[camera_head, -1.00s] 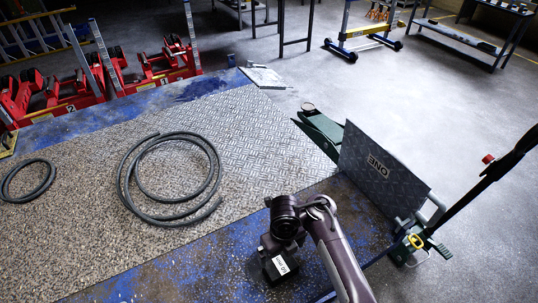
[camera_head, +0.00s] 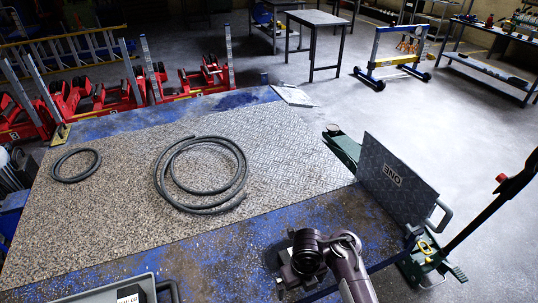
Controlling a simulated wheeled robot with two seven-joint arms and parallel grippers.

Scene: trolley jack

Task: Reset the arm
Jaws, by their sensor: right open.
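The green trolley jack stands on the floor at the right, partly hidden behind an upright dark patterned panel marked ONE (camera_head: 396,180). The jack's front end (camera_head: 341,147) shows left of the panel. Its rear part (camera_head: 432,262) shows below the panel. Its long black handle arm (camera_head: 487,213) slants up to the right and carries a red knob. My right gripper (camera_head: 288,277) is at the bottom centre, over the blue worn platform edge, left of the jack and apart from it. It is open and I see nothing in it; its fingertips are small and dark. My left gripper is not in view.
A coiled grey hose (camera_head: 202,207) and a smaller ring (camera_head: 76,166) lie on the metal-plated platform (camera_head: 110,220). A grey tray with a handle (camera_head: 150,284) is cut off at the bottom left. Red jacks (camera_head: 203,78) line the far left.

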